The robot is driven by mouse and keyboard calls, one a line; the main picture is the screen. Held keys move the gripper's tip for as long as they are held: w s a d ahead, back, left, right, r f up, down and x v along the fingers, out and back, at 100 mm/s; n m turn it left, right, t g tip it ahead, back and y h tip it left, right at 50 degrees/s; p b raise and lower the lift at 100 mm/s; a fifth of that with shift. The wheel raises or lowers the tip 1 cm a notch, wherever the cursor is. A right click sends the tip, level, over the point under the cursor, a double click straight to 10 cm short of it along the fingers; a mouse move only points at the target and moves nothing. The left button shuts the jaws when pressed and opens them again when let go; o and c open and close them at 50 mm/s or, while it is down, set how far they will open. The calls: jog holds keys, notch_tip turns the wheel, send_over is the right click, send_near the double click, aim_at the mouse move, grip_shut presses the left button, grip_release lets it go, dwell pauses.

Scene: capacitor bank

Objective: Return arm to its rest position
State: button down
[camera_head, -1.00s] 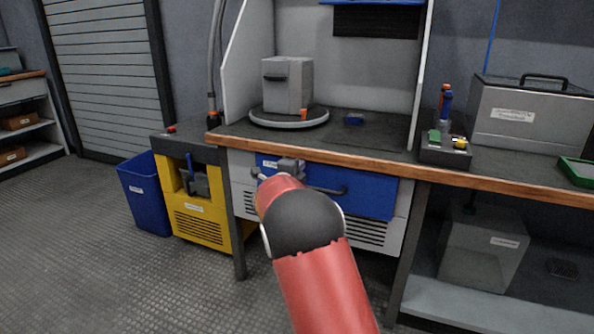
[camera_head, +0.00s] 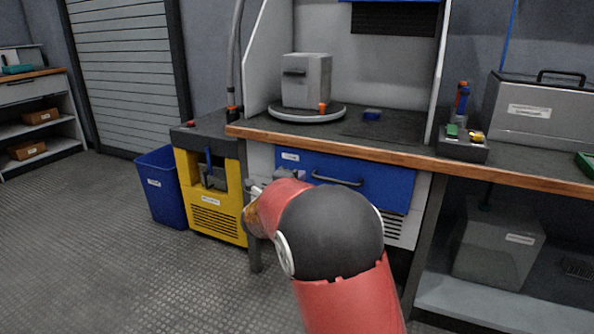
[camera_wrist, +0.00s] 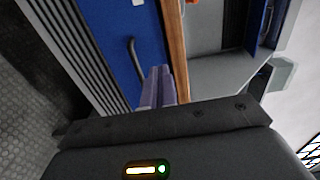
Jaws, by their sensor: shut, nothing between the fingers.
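My red and black arm reaches forward from the bottom of the head view, in front of the workbench. My gripper (camera_wrist: 158,88) shows in the wrist view with its two grey fingers together and nothing between them. It is apart from the blue drawer (camera_head: 345,181), as far as I can tell, and lies in front of it near the drawer handle (camera_head: 337,180). The handle also shows in the wrist view (camera_wrist: 135,62). In the head view the arm hides most of the gripper.
The workbench edge (camera_head: 400,158) runs just above the drawer. A grey box (camera_head: 306,82) stands on a round plate on the bench. A yellow unit (camera_head: 212,195) and a blue bin (camera_head: 162,188) stand at the left. The floor (camera_head: 90,235) at the left is clear.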

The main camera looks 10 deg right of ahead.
jog(key=s+a+r+n+y+p, duration=0.1)
jog(key=s+a+r+n+y, duration=0.15)
jog(key=s+n+y, duration=0.2)
jog(key=s+a+r+n+g+y+p, duration=0.1)
jog(key=s+r+n+y, duration=0.2)
jog(key=s+n, duration=0.3)
jog(key=s+a+r+n+y+p, duration=0.1)
jog(key=s+r+n+y, duration=0.2)
jog(key=s+n+y, duration=0.15)
jog(key=s+d+f+n+g, duration=0.1)
jog(key=s+f+n+g, duration=0.1)
jog(key=s, duration=0.7)
jog(key=s+d+f+n+g+h+p, duration=0.1)
jog(key=s+f+n+g, duration=0.2)
jog(key=s, duration=0.6)
jog(key=s+d+f+n+g+p, duration=0.1)
jog(key=s+d+f+n+g, duration=0.1)
jog(key=s+n, duration=0.3)
jog(key=s+f+g, duration=0.1)
jog(key=s, duration=0.3)
jog(key=shift+s+h, duration=0.15)
jog(key=shift+h, duration=0.15)
